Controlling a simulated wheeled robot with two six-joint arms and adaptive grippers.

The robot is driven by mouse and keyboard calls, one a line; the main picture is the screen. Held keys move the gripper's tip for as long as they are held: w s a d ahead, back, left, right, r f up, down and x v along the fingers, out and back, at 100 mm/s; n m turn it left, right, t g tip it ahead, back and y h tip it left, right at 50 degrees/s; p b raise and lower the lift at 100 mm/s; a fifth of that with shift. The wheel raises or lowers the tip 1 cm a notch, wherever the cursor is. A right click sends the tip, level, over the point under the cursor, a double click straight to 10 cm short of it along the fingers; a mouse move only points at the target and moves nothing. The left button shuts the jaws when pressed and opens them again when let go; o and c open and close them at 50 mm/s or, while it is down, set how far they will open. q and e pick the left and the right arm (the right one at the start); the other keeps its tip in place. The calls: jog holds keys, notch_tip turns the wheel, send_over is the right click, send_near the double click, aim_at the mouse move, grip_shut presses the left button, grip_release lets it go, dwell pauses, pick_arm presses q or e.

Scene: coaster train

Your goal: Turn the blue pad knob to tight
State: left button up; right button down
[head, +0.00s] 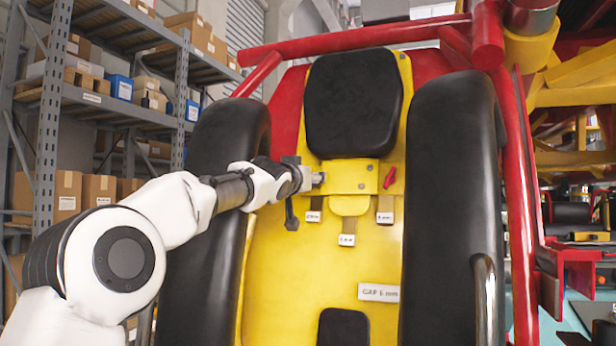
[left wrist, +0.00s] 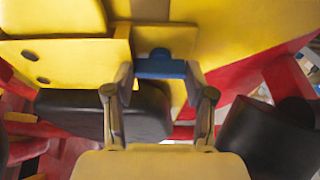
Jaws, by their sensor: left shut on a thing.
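The blue pad knob (left wrist: 160,68) shows in the left wrist view between the two fingers of my left gripper (left wrist: 161,76), which is shut on it. In the head view my left gripper (head: 312,179) reaches in from the left to the left end of the yellow block (head: 350,176) under the black head pad (head: 352,102). The gripper hides the knob there, and I cannot read its turned position. My right gripper is in neither view.
Small labels (head: 346,240) hang below, and a plate reading "GAP 6 mm" (head: 378,292) is lower. Black padded restraints (head: 455,190) flank the yellow seat back. Shelving (head: 115,110) stands at the left.

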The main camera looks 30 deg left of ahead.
pick_arm(q)
jog(key=shift+r, duration=0.1)
jog(key=o, duration=1.2)
jog(key=shift+c, duration=0.2)
jog(key=shift+w+a+f, duration=0.1)
jog(key=shift+w+f, duration=0.15)
jog(key=shift+s, duration=0.1)
